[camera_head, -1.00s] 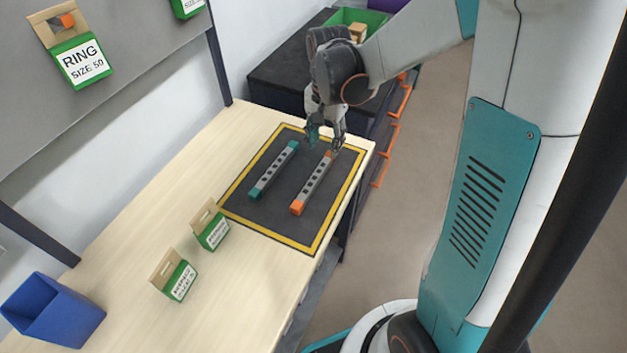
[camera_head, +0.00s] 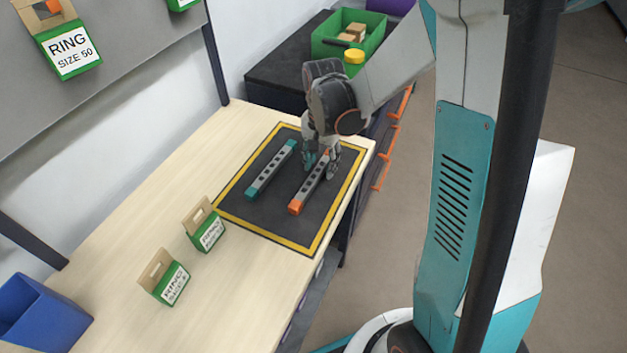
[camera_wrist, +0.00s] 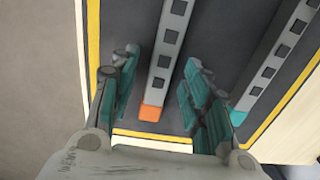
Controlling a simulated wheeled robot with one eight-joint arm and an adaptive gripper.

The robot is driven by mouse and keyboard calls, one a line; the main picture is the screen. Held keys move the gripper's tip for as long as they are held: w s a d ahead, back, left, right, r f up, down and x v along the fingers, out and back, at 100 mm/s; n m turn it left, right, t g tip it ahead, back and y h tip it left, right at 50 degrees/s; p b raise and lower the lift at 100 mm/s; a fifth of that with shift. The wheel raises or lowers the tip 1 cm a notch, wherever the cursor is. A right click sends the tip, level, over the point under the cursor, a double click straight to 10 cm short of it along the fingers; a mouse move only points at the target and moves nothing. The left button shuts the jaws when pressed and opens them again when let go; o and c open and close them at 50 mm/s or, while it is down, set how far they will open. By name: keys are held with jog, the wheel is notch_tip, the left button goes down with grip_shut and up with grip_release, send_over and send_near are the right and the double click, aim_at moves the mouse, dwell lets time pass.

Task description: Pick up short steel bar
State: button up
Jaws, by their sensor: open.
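Two grey steel bars with dark square holes lie side by side on a dark mat (camera_head: 262,217) with a yellow border. One bar has orange ends (camera_head: 296,207); the other has teal ends (camera_head: 251,193). I cannot tell for sure which one is the short bar. My gripper (camera_head: 320,168) is open and low over the far part of the orange-ended bar. In the wrist view the orange-ended bar (camera_wrist: 165,62) lies between my two spread fingers (camera_wrist: 161,75), with a gap on both sides. The teal-ended bar (camera_wrist: 272,67) is outside the right finger.
The mat lies on a pale wooden table (camera_head: 135,215). Small green-and-tan boxes (camera_head: 205,230) and a blue bin (camera_head: 40,315) stand at the near left.

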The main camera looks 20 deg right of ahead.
grip_shut()
jog(key=shift+r, duration=0.1)
